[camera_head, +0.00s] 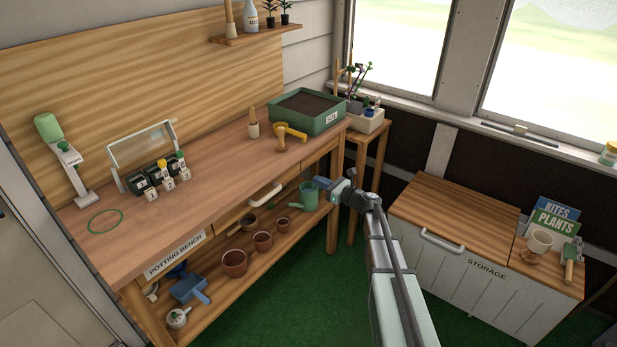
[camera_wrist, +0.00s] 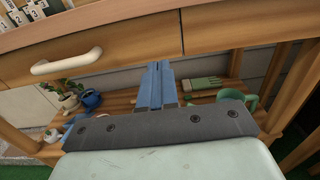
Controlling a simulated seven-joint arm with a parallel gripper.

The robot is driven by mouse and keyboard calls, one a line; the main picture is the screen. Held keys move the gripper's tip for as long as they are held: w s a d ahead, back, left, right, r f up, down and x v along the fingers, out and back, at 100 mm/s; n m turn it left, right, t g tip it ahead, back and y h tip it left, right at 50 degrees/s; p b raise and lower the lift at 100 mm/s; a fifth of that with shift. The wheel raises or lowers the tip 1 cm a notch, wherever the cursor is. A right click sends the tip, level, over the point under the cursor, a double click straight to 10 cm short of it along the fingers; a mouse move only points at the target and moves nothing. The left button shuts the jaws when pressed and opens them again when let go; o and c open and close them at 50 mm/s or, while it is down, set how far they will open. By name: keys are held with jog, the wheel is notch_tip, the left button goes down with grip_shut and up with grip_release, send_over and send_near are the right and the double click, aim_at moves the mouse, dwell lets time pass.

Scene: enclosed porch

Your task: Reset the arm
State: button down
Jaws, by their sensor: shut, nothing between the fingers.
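My arm reaches up from the bottom of the head view, and my gripper (camera_head: 334,192) is in front of the right end of the potting bench (camera_head: 190,210). In the wrist view my gripper's blue fingers (camera_wrist: 156,84) are together with nothing between them. They point toward the drawer front (camera_wrist: 120,58) and the lower shelf. A white drawer handle (camera_wrist: 66,63) is left of the fingers. I cannot tell whether the fingers touch anything; they appear free of the bench.
The green watering can (camera_head: 304,196) on the lower shelf is just left of my gripper. Several terracotta pots (camera_head: 234,263) share that shelf. The wooden-topped storage chest (camera_head: 456,208) stands to the right. Green floor (camera_head: 320,270) is open between bench and arm.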

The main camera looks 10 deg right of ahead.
jog(key=s+d+f+n+g+h, duration=0.2)
jog(key=s+f+n+g+h, duration=0.3)
jog(key=s+f+n, duration=0.8)
jog(key=s+d+f+n+g+h, duration=0.3)
jog(key=s+f+n+g, duration=0.55)
jog(key=s, duration=0.65)
jog(key=s+a+f+n+g+h, duration=0.1)
jog(key=s+f, duration=0.4)
jog(key=s, duration=0.7)
jog(key=s+a+f+n+g+h, duration=0.2)
jog(key=s+f, duration=0.4)
jog(key=s, duration=0.6)
jog(key=s+a+f+n+g+h, duration=0.1)
jog(key=s+f, duration=0.5)
jog(key=s, duration=0.6)
jog(key=shift+a+f+n+g+h, duration=0.15)
jog(key=shift+f+n+g+h, duration=0.2)
jog(key=shift+n+g, duration=0.55)
jog(key=shift+r, duration=0.15)
